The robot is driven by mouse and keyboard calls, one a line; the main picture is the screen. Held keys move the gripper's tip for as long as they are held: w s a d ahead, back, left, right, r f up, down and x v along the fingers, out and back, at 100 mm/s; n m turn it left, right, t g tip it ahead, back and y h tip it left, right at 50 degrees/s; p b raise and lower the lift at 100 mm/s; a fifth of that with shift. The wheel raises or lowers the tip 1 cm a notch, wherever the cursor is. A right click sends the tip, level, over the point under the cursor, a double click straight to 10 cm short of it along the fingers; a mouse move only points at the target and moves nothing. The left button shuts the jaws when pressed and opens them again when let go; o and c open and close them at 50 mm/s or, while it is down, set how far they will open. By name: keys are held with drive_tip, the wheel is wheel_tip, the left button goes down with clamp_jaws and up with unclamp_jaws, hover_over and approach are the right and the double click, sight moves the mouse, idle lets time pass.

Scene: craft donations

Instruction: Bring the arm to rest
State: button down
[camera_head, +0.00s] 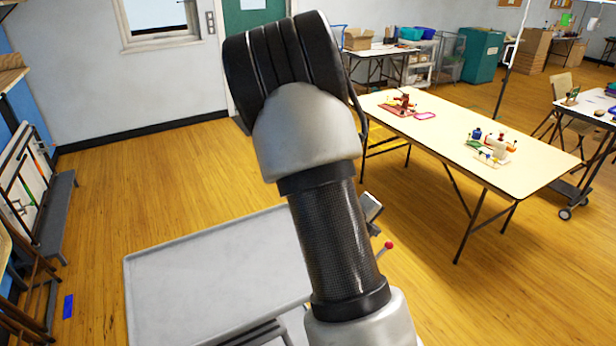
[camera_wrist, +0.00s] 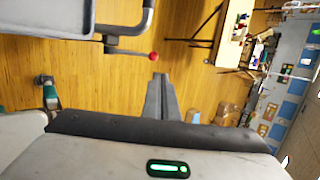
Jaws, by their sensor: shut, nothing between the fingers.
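My arm rises through the middle of the head view, bent at a dark, rounded joint, and hides part of the room behind it. In the wrist view my gripper (camera_wrist: 159,77) is shut. Its two grey fingers lie together with nothing between them. Beyond the fingertips is wooden floor, and the fingers touch nothing that I can see.
A long folding table (camera_head: 458,137) with small craft items stands at the right. A grey tray-like surface (camera_head: 190,275) lies low beside my arm; I cannot tell if it is mine. A blue item (camera_head: 68,307) lies on the floor at left. Floor (camera_head: 160,170) between is clear.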

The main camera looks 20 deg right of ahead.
drive_tip(key=s+a+r+m+y, duration=0.15)
drive_tip(key=a+r+m, duration=0.25)
drive_tip(key=r+m, duration=0.45)
drive_tip(key=s+a+r+m, duration=0.35)
drive_tip(key=r+m, duration=0.25)
drive_tip(key=m, duration=0.5)
drive_tip(key=s+a+r+m+t+y, duration=0.1)
drive_tip(key=s+a+r+m+y, duration=0.1)
drive_tip(key=a+m, duration=0.4)
drive_tip(key=s+a+r+m+y, duration=0.2)
drive_tip(key=s+a+r+m, duration=0.2)
drive_tip(key=a, duration=0.4)
drive_tip(key=s+a+r+m+t+y, duration=0.1)
drive_tip(key=s+a+r+m+y, duration=0.1)
drive_tip(key=s+a+m, duration=0.3)
drive_tip(key=a+r+m, duration=0.1)
drive_tip(key=a+m, duration=0.1)
drive_tip(key=m, duration=0.1)
drive_tip(key=shift+s+a+r+t+y, duration=0.15)
drive_tip(key=shift+s+a+t+y, duration=0.15)
drive_tip(key=shift+y, duration=0.05)
